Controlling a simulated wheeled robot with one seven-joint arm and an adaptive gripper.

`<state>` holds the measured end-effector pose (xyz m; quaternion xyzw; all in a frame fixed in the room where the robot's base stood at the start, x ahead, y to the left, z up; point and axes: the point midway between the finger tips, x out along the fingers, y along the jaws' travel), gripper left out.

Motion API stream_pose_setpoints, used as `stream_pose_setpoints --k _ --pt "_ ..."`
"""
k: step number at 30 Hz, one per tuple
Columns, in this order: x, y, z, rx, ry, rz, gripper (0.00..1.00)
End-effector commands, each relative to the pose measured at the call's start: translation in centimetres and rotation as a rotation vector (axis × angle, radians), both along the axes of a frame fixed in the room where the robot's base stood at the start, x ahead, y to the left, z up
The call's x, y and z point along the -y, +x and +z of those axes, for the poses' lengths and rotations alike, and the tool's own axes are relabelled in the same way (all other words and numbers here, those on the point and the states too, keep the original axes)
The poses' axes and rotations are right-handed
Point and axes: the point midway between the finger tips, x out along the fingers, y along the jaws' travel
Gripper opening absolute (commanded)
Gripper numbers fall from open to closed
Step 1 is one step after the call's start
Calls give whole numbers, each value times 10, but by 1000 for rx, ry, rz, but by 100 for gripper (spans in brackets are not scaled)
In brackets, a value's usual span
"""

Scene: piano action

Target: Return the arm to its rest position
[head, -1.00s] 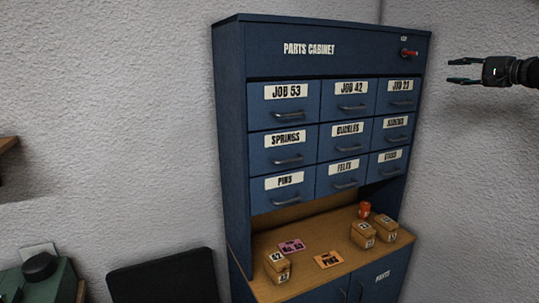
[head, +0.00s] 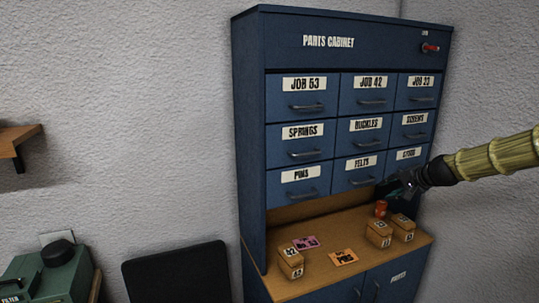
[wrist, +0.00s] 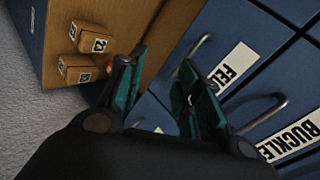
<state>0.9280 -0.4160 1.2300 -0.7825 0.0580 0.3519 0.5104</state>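My gripper (head: 396,189) is in front of the right side of the blue parts cabinet (head: 250,150), near the lower right drawers and above the wooden shelf (head: 325,278). In the wrist view my gripper (wrist: 160,85) has its two green-black fingers spread apart, with nothing between them. The FELTS drawer (wrist: 218,62) shows just beyond the right finger. I cannot tell whether the fingers touch the cabinet. My arm (head: 495,157) reaches in from the right edge of the head view.
Small numbered boxes (head: 380,232), a red-orange container (head: 381,208), a pink card (head: 306,243) and an orange card (head: 344,257) are on the shelf. A black chair back (head: 178,272) and a green machine (head: 50,275) are at lower left. All cabinet drawers look shut.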

Motion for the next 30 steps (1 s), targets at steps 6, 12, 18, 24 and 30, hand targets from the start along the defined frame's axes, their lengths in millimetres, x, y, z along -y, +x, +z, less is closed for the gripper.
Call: stream_pose_setpoints --k 6,12,18,24,30 --pt "-47 -37 -120 -114 -122 59 34" --pt "-82 -87 -219 -207 -228 125 34" --pt "-111 -151 -310 -297 -330 205 34" --pt "-137 -230 -391 -382 -424 303 34" --pt "-157 -322 -458 -463 -510 417 34"
